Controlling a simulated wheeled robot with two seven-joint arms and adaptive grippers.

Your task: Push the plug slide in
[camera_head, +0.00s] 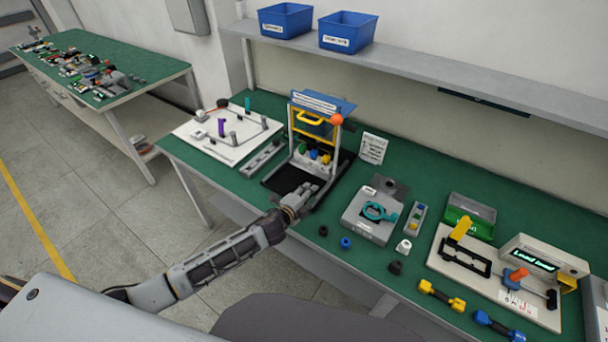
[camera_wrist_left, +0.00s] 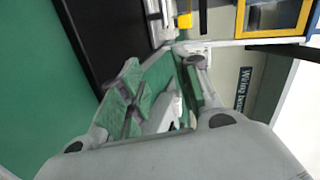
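The wiring test fixture (camera_head: 297,128) stands on the green table, with a yellow handle (camera_head: 309,121) and an orange knob at its upper right. Coloured plugs (camera_head: 314,154), green, blue and yellow, sit low in its front. I cannot pick out the plug slide for certain; a pale grey part (camera_wrist_left: 158,22) at the fixture's base shows beyond my fingers in the left wrist view. My left gripper (camera_head: 304,195) is at the fixture's front, low over the black mat (camera_head: 277,182). Its fingers (camera_wrist_left: 163,68) are apart, with a pale piece visible between them, not clearly gripped. My right gripper is out of view.
A white board with pegs (camera_head: 228,133) and a grey strip (camera_head: 262,158) lie left of the fixture. Small round parts (camera_head: 346,242) lie near the front edge. A shelf (camera_head: 440,73) overhangs behind.

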